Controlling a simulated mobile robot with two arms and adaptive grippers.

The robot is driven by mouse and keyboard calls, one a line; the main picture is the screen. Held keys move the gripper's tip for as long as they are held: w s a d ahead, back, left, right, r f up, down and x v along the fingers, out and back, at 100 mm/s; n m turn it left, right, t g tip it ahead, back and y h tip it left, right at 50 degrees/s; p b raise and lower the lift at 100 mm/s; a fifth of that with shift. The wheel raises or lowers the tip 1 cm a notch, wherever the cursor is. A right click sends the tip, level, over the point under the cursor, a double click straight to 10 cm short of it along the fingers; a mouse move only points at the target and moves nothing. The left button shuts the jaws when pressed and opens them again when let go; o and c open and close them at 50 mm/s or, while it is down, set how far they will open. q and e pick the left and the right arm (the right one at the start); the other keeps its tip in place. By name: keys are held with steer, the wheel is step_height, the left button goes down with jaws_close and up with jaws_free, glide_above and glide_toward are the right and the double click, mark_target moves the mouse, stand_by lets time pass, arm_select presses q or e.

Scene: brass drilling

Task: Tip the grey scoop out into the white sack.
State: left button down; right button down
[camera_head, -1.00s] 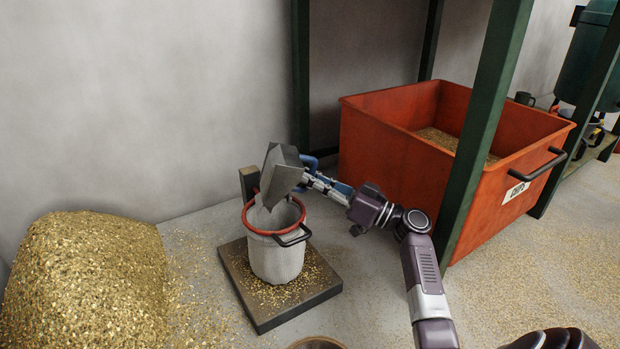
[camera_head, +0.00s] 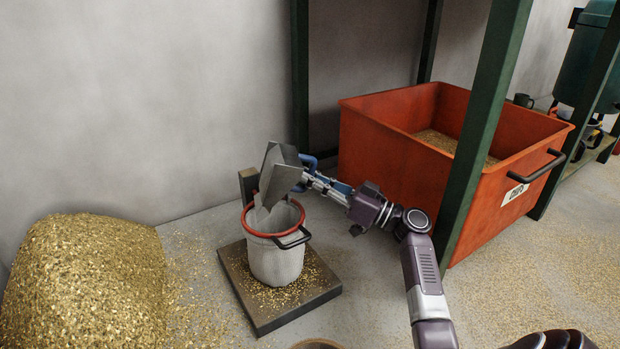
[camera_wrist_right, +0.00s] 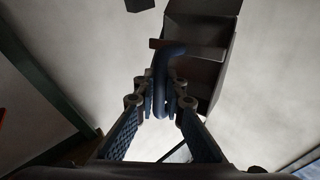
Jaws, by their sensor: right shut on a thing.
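The grey scoop (camera_head: 280,172) is tilted steeply, mouth down, above the white sack (camera_head: 277,260). Its lower lip reaches into the sack's opening, inside the red rim ring. In the head view my right gripper (camera_head: 308,178) is shut on the scoop's blue handle, to the right of the sack's mouth. In the right wrist view the jaws (camera_wrist_right: 162,105) close around the dark blue handle (camera_wrist_right: 165,75), with the scoop's body (camera_wrist_right: 205,50) beyond. No chips show falling from the scoop; its inside is mostly hidden in the head view. My left gripper does not show.
The sack stands on a dark base plate (camera_head: 290,318) with a post behind it. A pile of brass chips (camera_head: 85,285) lies at left. An orange bin (camera_head: 400,155) with chips stands at right behind a green frame post (camera_head: 485,130). Chips are scattered on the floor.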

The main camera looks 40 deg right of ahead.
steer(key=shift+f, duration=0.35)
steer(key=shift+r, duration=0.8)
steer(key=shift+f, duration=0.8)
